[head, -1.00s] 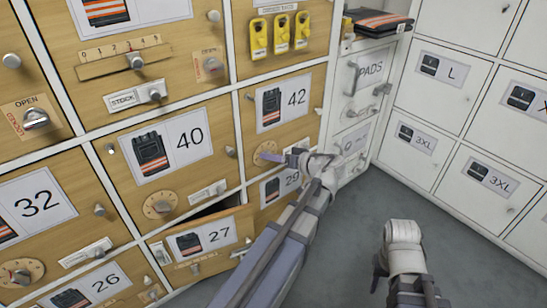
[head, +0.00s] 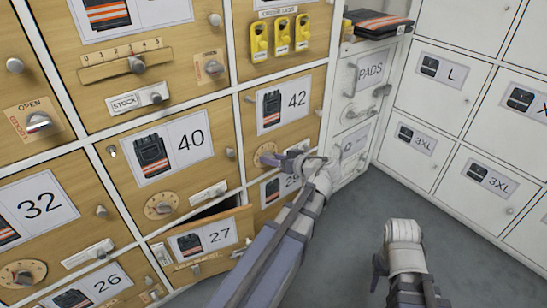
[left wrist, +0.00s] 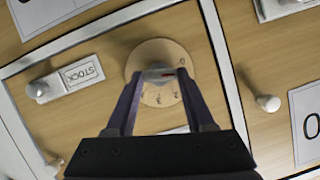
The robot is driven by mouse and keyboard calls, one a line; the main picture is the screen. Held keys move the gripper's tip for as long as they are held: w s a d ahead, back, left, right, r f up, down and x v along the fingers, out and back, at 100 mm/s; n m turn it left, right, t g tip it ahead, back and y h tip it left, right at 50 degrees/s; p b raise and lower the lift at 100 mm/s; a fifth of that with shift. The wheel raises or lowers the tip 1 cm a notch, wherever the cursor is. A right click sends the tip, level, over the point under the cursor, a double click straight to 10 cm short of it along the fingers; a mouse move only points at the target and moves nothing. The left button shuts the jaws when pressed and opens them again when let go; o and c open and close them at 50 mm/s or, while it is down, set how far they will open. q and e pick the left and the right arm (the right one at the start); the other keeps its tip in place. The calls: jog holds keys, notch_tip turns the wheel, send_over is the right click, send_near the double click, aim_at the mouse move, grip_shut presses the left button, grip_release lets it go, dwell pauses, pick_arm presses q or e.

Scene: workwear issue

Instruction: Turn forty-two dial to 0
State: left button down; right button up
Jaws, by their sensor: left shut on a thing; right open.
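The dial of locker 42 (head: 264,151) is a round wooden disc with a knob, below the "42" label (head: 284,104). My left gripper (head: 272,159) reaches it from the right and partly covers it. In the left wrist view the two fingers (left wrist: 160,76) are shut on the grey dial knob (left wrist: 160,70), which carries a small red mark. The mark lies to the right of the knob's middle, near the 0 on the disc (left wrist: 158,46). Other digits show at the disc's lower edge. My right gripper (head: 380,267) is low at the right, away from the lockers, its fingers hard to make out.
The drawer 27 (head: 211,240) stands ajar below and left of my left arm. A stock slider (left wrist: 62,82) lies beside the dial, and a small knob (left wrist: 268,103) is on its other side. White lockers (head: 450,110) line the right; grey floor (head: 350,240) is free.

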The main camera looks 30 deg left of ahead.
pick_arm(q)
jog(key=shift+s+n+t+h, duration=0.25)
jog(key=shift+n+t+h, duration=0.15)
jog(key=shift+n+t, duration=0.85)
jog(key=shift+n, duration=0.45)
jog(key=shift+c, duration=1.3)
grip_release()
jog(key=p+v, duration=0.3)
jog(key=v, duration=0.4)
jog(key=shift+d+r, duration=0.2)
jog(key=shift+d, duration=0.05)
jog(key=shift+s+d+g, duration=0.1)
jog(key=shift+g, duration=0.15)
